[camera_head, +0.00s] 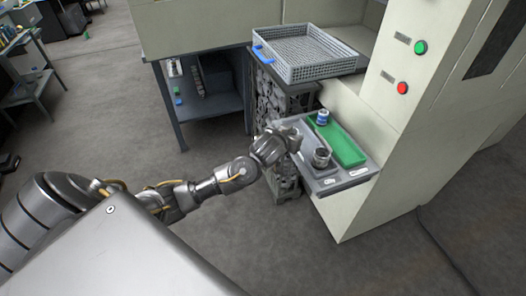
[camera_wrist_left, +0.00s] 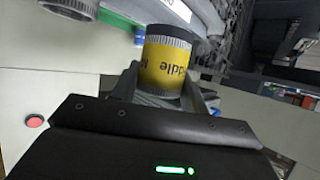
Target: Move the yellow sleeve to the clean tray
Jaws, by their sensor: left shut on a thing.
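My left gripper (camera_head: 293,136) is beside the left edge of the machine's shelf in the head view. In the left wrist view its fingers (camera_wrist_left: 168,95) are shut on the yellow sleeve (camera_wrist_left: 165,66), which has grey ends and dark lettering. The sleeve is hidden behind the gripper in the head view. The shelf carries a green tray (camera_head: 347,151) on the right and a grey tray (camera_head: 327,171) on the left. Two white labels on the front edge are too small to read, so I cannot tell which tray is clean. My right gripper is not in view.
A blue-and-white sleeve (camera_head: 322,117) stands at the green tray's far end. A dark metal cup-like part (camera_head: 321,157) stands on the grey tray. A grey mesh basket (camera_head: 305,57) sits behind. The machine wall with green and red buttons (camera_head: 402,88) rises at right.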

